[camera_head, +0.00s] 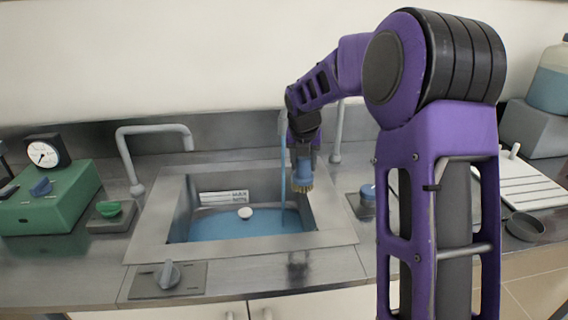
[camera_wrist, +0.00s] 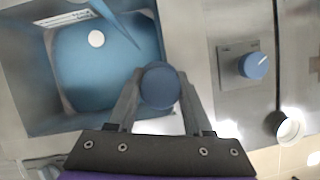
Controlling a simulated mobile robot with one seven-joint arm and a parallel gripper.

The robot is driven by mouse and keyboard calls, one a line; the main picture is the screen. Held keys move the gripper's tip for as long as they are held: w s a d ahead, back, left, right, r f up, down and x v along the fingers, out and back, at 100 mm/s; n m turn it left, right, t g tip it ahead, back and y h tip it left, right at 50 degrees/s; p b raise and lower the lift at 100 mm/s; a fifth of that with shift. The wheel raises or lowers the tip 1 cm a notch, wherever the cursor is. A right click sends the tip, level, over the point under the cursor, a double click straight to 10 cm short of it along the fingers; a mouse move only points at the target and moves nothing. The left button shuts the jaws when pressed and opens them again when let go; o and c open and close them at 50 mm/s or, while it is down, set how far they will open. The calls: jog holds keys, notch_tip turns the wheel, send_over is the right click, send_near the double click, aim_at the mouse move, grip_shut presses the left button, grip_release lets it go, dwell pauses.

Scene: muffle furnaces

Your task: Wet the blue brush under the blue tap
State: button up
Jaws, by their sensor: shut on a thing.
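My gripper (camera_head: 303,152) is shut on the blue brush, above the right part of the sink. The brush (camera_head: 302,174) hangs with its tan bristles down; in the wrist view its round blue end (camera_wrist: 160,86) shows between the fingers. A blue water stream (camera_head: 283,175) falls into the sink just left of the brush in the head view; it also shows in the wrist view (camera_wrist: 113,20). Brush and stream look close, but I cannot tell if they touch. The right-hand tap (camera_head: 339,135) is partly hidden by my arm. A blue knob (camera_head: 367,196) stands right of the sink, also in the wrist view (camera_wrist: 253,66).
The sink (camera_head: 145,245) holds blue water and a white round piece (camera_head: 245,212). A grey tap (camera_head: 125,155) at the left shows no stream. A green knob (camera_head: 108,209), a green box with a gauge (camera_head: 45,210) and a grey front knob (camera_head: 168,274) stand around it.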

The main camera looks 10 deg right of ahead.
jog(key=s+d+r+p, duration=0.2)
jog(key=s+r+p, duration=0.2)
jog(key=shift+s+d, duration=0.15)
jog(key=shift+d, duration=0.2)
dwell(0.8)
